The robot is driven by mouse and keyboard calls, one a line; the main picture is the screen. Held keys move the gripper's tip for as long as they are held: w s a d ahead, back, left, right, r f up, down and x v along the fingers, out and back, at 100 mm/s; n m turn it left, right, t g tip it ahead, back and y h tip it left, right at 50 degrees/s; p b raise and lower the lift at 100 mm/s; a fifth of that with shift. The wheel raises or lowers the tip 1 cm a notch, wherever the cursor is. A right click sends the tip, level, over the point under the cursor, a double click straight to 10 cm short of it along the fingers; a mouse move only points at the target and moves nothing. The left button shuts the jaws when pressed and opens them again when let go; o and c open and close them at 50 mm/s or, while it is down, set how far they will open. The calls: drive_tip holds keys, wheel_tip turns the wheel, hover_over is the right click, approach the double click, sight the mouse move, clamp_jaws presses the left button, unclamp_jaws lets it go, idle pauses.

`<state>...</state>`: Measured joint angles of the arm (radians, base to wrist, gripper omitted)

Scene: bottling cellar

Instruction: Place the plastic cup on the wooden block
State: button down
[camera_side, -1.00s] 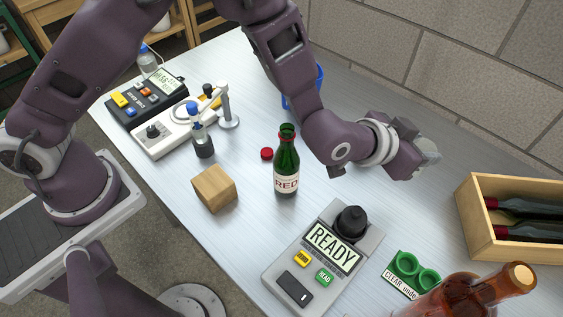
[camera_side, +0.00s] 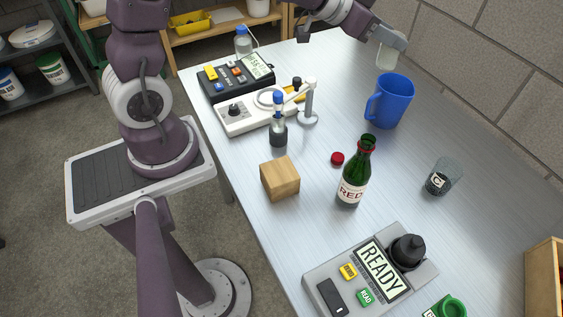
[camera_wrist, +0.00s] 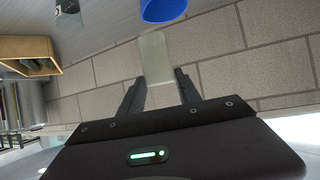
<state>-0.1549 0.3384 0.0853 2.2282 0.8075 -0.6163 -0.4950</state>
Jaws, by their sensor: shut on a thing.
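The pale translucent cup (camera_side: 391,53) is in my gripper (camera_side: 384,36), up at the top of the side view, beyond the blue mug. In the wrist view the cup (camera_wrist: 154,52) shows as a pale see-through shape at the tips of my gripper (camera_wrist: 160,82); the two fingers are shut on it. The wooden block (camera_side: 279,179) stands on the table at the middle of the side view, left of the green bottle. Its top is bare. My gripper is well away from it. The block does not show in the wrist view.
A green bottle (camera_side: 354,178), red cap (camera_side: 337,158), dark vial (camera_side: 278,133) and lamp-like stand (camera_side: 308,104) surround the block. A blue mug (camera_side: 390,101) and grey glass (camera_side: 442,177) stand right. A READY device (camera_side: 360,275) is in front; a brick wall (camera_side: 480,60) is behind.

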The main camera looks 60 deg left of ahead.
drive_tip(key=s+d+f+m+g+h, duration=0.1)
drive_tip(key=s+f+m+g+h, duration=0.15)
drive_tip(key=s, duration=0.25)
drive_tip(key=s+d+f+m+g+h, duration=0.1)
drive_tip(key=s+d+f+m+h, duration=0.1)
drive_tip(key=s+m+h, duration=0.25)
drive_tip(key=m+g+h, duration=0.2)
drive_tip(key=m+g, duration=0.5)
drive_tip(key=g, duration=0.1)
hover_over(276, 166)
drive_tip(key=shift+t, duration=0.25)
wheel_tip(276, 166, down, 10)
drive_tip(key=shift+f, duration=0.2)
drive_tip(key=c, duration=0.8)
unclamp_jaws()
drive_tip(key=shift+f, duration=0.1)
drive_tip(key=shift+c, duration=0.2)
